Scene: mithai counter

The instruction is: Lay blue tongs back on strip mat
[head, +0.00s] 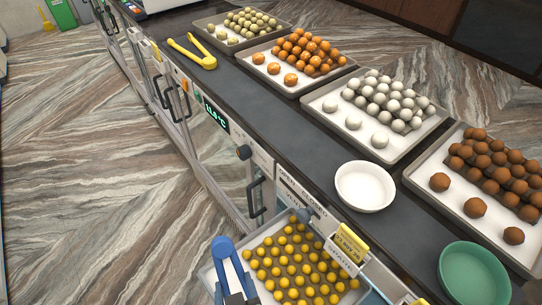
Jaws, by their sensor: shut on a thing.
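The blue tongs (226,262) are at the bottom of the head view, with their rounded end up and arms running down toward the frame edge. They appear in front of the left corner of a tray of yellow sweets. My gripper (236,299) shows only as a dark piece at the bottom edge, shut on the blue tongs; most of it is out of frame. A dark strip (262,98) runs along the front of the counter. I cannot tell whether it is the strip mat. Yellow tongs (192,52) lie on it at the far end.
A tray of yellow sweets (213,272) sits low at the counter front, by yellow labels (351,241). A white bowl (365,186) and a green bowl (472,272) stand on the counter. Several sweet trays (318,104) line the back. The dark strip between is mostly clear.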

